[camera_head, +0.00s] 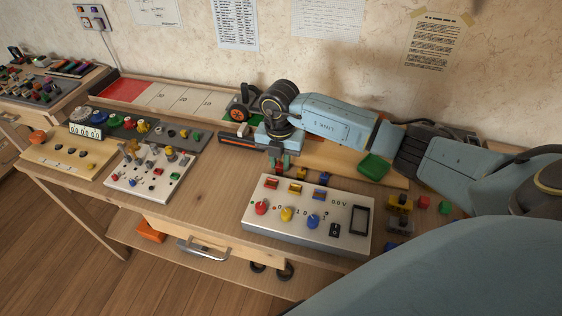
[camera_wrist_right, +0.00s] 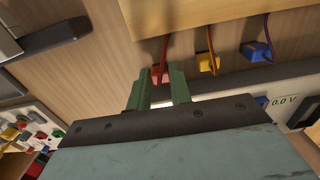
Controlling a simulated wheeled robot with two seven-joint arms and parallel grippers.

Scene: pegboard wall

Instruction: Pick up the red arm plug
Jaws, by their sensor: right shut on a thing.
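My right gripper (camera_head: 279,167) reaches down over the bench just behind the white voltage box (camera_head: 345,213). In the right wrist view, its green fingers (camera_wrist_right: 159,84) stand either side of the red arm plug (camera_wrist_right: 159,75), and it is shut on it. A dark red cable runs from the plug toward the wooden board. In the head view the plug is mostly hidden by the fingers. A yellow plug (camera_wrist_right: 208,63) and a blue plug (camera_wrist_right: 257,52) lie beside it, each with a cable. My left gripper is not in view.
The voltage box has red, yellow and blue sockets along its back edge and round knobs in front. A white switch panel (camera_head: 150,182) stands to the left, with bare bench (camera_head: 215,195) between. A green block (camera_head: 373,167) lies to the right.

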